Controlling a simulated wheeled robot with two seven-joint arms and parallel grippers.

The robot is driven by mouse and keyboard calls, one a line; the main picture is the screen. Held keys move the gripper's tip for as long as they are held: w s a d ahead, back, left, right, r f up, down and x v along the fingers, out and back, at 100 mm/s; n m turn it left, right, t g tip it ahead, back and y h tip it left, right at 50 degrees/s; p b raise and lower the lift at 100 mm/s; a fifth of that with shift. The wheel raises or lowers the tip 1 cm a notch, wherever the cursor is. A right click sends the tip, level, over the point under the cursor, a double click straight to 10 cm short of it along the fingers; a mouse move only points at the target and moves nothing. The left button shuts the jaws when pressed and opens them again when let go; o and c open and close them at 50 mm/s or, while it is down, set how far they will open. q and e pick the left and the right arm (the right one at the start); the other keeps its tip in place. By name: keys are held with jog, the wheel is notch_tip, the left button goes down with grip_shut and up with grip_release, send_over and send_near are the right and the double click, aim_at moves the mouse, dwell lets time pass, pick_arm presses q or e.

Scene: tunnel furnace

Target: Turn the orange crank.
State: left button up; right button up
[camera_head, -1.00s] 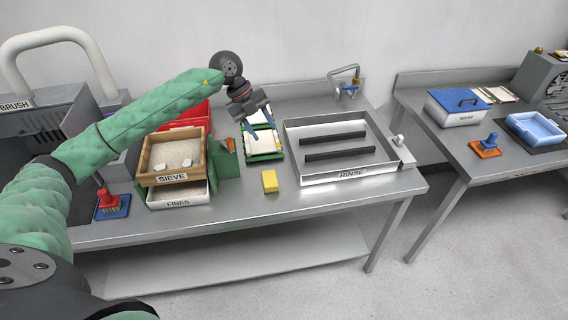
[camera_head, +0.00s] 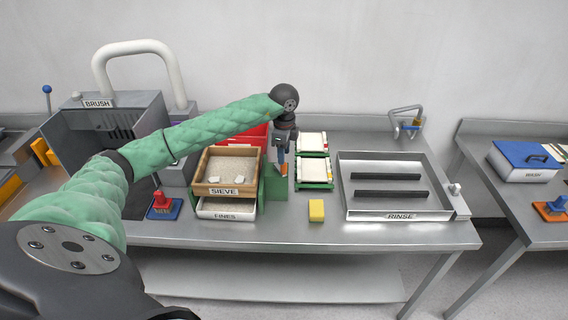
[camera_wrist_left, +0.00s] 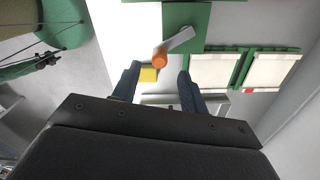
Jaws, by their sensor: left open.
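The orange crank shows in the left wrist view as an orange knob (camera_wrist_left: 159,59) on a short grey arm, mounted on a green housing (camera_wrist_left: 181,22). In the head view the orange knob (camera_head: 284,171) is just below my left fingertips, beside the SIEVE box, on the green housing (camera_head: 275,187). My left gripper (camera_head: 283,163) points down over it; in the left wrist view its two dark blue fingers (camera_wrist_left: 157,80) are apart and empty, with the knob between and beyond the tips. I cannot tell whether they touch it. My right gripper is out of view.
The SIEVE box (camera_head: 205,187) and FINES drawer (camera_head: 228,212) stand left of the housing. Green-framed trays (camera_head: 315,186) lie close to its right. A yellow block (camera_head: 316,211) and the RINSE basin (camera_head: 400,214) are farther right. The bench front is mostly clear.

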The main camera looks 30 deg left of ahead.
aim_at(284, 165)
pick_arm(q)
notch_tip(284, 165, down, 4)
jog(key=shift+f+p, duration=0.2)
jog(key=shift+p, duration=1.05)
jog(key=shift+f, duration=0.75)
